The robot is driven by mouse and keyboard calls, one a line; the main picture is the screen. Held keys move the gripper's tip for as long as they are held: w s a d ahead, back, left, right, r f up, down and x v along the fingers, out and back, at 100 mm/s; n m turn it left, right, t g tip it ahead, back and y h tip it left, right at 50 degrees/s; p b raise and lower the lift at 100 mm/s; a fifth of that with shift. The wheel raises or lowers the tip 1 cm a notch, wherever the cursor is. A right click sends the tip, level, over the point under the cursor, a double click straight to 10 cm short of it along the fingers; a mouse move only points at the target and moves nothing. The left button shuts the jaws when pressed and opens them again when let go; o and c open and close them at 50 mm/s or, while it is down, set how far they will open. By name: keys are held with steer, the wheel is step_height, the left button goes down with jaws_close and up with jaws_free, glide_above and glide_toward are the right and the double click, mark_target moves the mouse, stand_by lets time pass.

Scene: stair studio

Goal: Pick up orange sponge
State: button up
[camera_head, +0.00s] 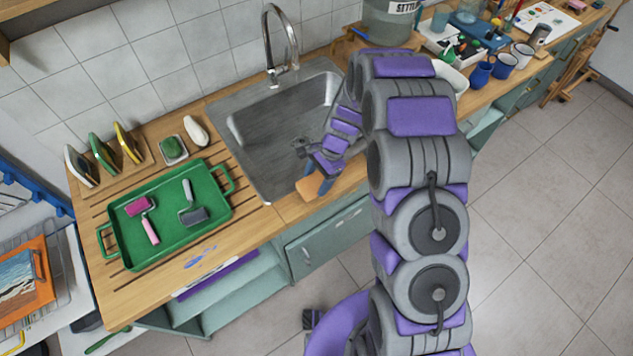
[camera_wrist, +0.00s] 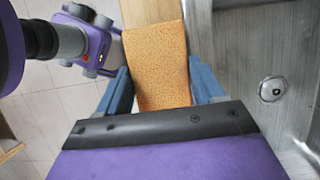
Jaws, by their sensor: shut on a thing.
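The orange sponge (camera_wrist: 157,65) is a porous rectangular block between the two blue fingers of my gripper (camera_wrist: 160,90) in the wrist view. The fingers are shut on its two sides. In the head view, my gripper (camera_head: 315,183) is at the front edge of the counter by the sink, and a small part of the sponge (camera_head: 311,186) shows between its fingers. I cannot tell whether the sponge is touching the counter edge or apart from it.
The steel sink (camera_head: 265,150) lies just behind my gripper. A green tray (camera_head: 170,245) with small paint rollers is on the counter at left. A sponge rack (camera_head: 108,160) stands by the wall. Mugs (camera_head: 493,68) stand at far right.

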step_height(320, 180, up, 2)
steer(key=s+d, duration=0.2)
steer(key=d, duration=0.2)
steer(key=s+d+r, duration=0.1)
steer(key=s+d, duration=0.2)
steer(key=d, duration=0.2)
steer(key=s+d+p, duration=0.1)
steer(key=s+d, duration=0.1)
steer(key=d, duration=0.3)
steer(key=shift+s+d+r, duration=0.15)
steer(key=shift+d, duration=0.05)
